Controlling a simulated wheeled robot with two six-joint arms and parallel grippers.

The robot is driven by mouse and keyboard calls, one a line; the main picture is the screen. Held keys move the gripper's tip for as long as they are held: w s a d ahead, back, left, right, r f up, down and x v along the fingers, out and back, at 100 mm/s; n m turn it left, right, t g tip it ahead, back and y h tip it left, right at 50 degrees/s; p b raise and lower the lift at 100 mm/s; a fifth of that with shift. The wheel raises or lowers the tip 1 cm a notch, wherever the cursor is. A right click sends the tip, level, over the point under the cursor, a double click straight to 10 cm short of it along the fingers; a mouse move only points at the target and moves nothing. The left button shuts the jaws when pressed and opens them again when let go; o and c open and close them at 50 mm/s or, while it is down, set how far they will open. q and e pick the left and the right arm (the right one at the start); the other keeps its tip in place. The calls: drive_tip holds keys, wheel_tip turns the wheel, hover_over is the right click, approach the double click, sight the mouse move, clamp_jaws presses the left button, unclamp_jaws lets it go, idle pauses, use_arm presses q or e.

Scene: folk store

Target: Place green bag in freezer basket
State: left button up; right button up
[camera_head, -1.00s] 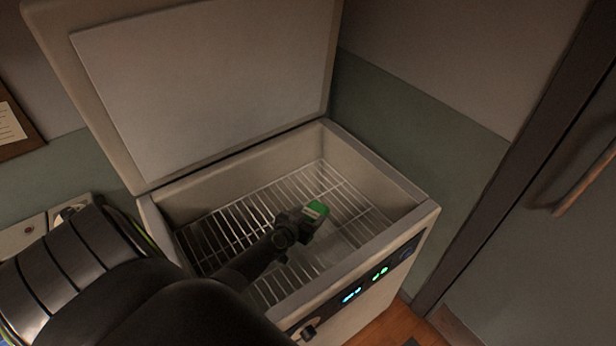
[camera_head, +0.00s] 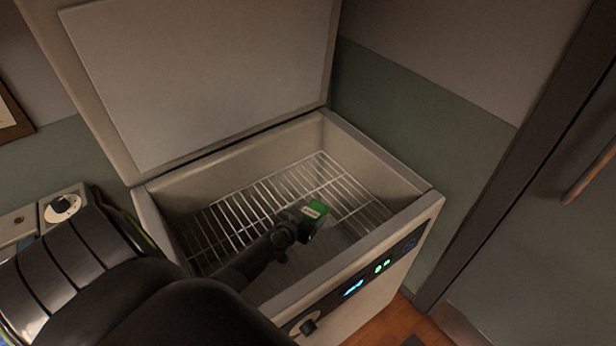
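The freezer (camera_head: 365,275) is a pale chest with its lid (camera_head: 200,75) raised. A wire basket (camera_head: 262,200) lies inside it. My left arm reaches in over the front left corner, and my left gripper (camera_head: 303,220) is inside the freezer, above the wire basket. A small green bag (camera_head: 315,213) with a pale label is at its fingertips. The gripper appears shut on the bag, though its fingers are dark and partly hidden. I cannot tell whether the bag touches the wires. My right gripper is out of view.
The freezer's front and right walls stand close around the arm. A unit with a dial (camera_head: 62,207) is at the left. A dark door (camera_head: 545,230) with a wooden handle is at the right. The wire basket is otherwise clear.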

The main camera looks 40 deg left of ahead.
use_arm(q)
drive_tip(key=shift+o, duration=0.8)
drive_tip(key=shift+r, duration=0.15)
drive_tip(key=p+v, duration=0.4)
drive_tip(key=v, duration=0.7)
drive_tip(key=shift+r, duration=0.1)
drive_tip(key=shift+s+d+r, duration=0.1)
drive_tip(key=shift+s+r, duration=0.05)
drive_tip(key=shift+s, duration=0.3)
